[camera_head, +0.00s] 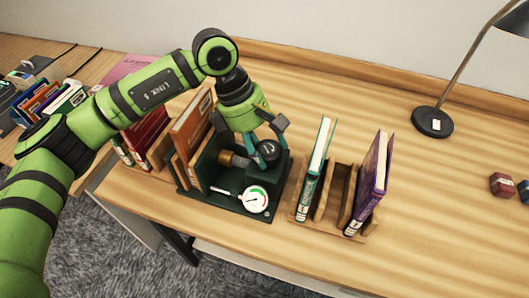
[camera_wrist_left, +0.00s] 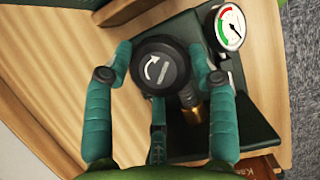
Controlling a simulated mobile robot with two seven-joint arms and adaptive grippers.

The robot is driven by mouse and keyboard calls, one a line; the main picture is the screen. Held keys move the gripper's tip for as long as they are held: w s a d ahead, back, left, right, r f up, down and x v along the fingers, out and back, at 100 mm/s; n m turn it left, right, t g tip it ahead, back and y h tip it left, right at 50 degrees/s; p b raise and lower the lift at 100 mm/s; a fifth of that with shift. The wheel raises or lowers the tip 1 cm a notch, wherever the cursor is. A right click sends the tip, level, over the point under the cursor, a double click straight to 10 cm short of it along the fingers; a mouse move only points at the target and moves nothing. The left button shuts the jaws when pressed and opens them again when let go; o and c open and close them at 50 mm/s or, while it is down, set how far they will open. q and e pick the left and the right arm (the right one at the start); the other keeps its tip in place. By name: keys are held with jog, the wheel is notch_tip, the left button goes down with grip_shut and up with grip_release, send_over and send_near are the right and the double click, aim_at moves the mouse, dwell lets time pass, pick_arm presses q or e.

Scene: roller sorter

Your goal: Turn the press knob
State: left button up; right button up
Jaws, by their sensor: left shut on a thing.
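The press is a dark green device (camera_head: 222,205) on the wooden desk, with a round black knob (camera_head: 268,153) on top. The knob also shows in the left wrist view (camera_wrist_left: 160,67), with a white curved arrow on its face. My left gripper (camera_head: 264,147) comes down from above and is shut on the knob, one finger on either side. A white gauge (camera_head: 256,199) with a red and green scale sits at the press's front; it also shows in the left wrist view (camera_wrist_left: 230,27). A brass cylinder (camera_head: 234,160) is beside the knob. My right gripper is not in view.
A wooden rack (camera_head: 335,205) with a teal book (camera_head: 316,157) and a purple book (camera_head: 371,178) stands right of the press. Brown and red books stand close on its left. The desk between is clear.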

pick_arm(q)
jog(key=n+b, duration=0.1)
jog(key=b, duration=0.1)
jog(key=n+t+b, duration=0.1)
jog(key=n+b, duration=0.3)
jog(key=shift+s+d+f+t, duration=0.15)
jog(key=shift+s+f+t, duration=0.15)
jog(key=shift+t, duration=0.1)
jog(key=shift+r+n+t+b, duration=0.25)
jog(key=shift+n+t+b, duration=0.15)
jog(key=shift+n+b, duration=0.5)
jog(key=shift+r, duration=0.1)
jog(key=o, duration=1.1)
jog(key=shift+o, duration=0.2)
jog(key=shift+d, duration=0.2)
jog(key=shift+a, duration=0.2)
